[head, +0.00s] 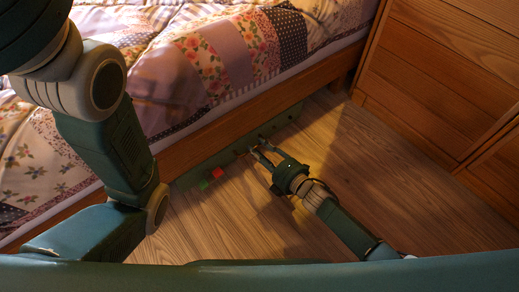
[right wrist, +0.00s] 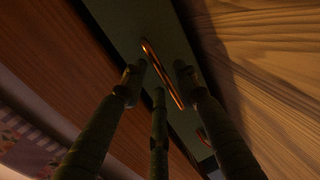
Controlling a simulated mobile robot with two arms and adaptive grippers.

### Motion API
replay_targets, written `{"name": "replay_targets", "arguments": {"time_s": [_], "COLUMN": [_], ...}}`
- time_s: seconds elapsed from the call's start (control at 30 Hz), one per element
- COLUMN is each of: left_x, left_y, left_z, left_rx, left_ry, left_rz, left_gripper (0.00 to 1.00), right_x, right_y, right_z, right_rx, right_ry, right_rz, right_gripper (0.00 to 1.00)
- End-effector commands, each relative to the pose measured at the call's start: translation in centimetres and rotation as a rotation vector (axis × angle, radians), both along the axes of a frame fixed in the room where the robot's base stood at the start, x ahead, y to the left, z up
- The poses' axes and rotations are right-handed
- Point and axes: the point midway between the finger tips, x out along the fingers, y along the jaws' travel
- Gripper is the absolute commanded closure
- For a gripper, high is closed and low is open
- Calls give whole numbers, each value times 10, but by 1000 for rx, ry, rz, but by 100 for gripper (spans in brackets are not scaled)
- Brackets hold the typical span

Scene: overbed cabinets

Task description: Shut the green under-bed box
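The green under-bed box (head: 284,120) shows in the head view as a long, narrow green front beside the wooden bed rail, low near the floor. Most of it is hidden under the bed. My right gripper (head: 257,149) is at the middle of this front. In the right wrist view, the green panel (right wrist: 118,22) carries a thin copper-coloured handle (right wrist: 160,72). The fingers of my right gripper (right wrist: 157,78) are spread, with the handle between them. I cannot tell whether they touch it. My left arm shows at the left of the head view, but its gripper is out of view.
The bed with a patchwork quilt (head: 215,65) and wooden rail (head: 218,138) fills the upper left. A wooden drawer cabinet (head: 430,80) stands at right. The wooden floor (head: 370,190) between is clear.

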Motion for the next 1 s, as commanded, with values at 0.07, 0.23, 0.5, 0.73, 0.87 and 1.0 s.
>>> {"name": "replay_targets", "arguments": {"time_s": [0.07,0.23,0.5,0.73,0.87,1.0], "left_x": [0,2,2,1,1,1], "left_y": [0,0,0,0,0,0], "left_z": [0,0,0,0,0,0], "left_rx": [0,-1,-1,0,0,0], "left_ry": [0,4,4,3,2,2], "left_rz": [0,-1,0,0,0,0], "left_gripper": [41,41,41,41,41,41], "right_x": [0,0,-19,-58,-77,-88], "right_y": [0,0,-16,-45,-59,-69], "right_z": [0,0,3,13,19,23], "right_rx": [0,0,-2,-1,-1,0], "right_ry": [0,0,2,3,3,1], "right_rz": [0,0,0,1,1,0], "right_gripper": [66,66,66,66,66,66]}}
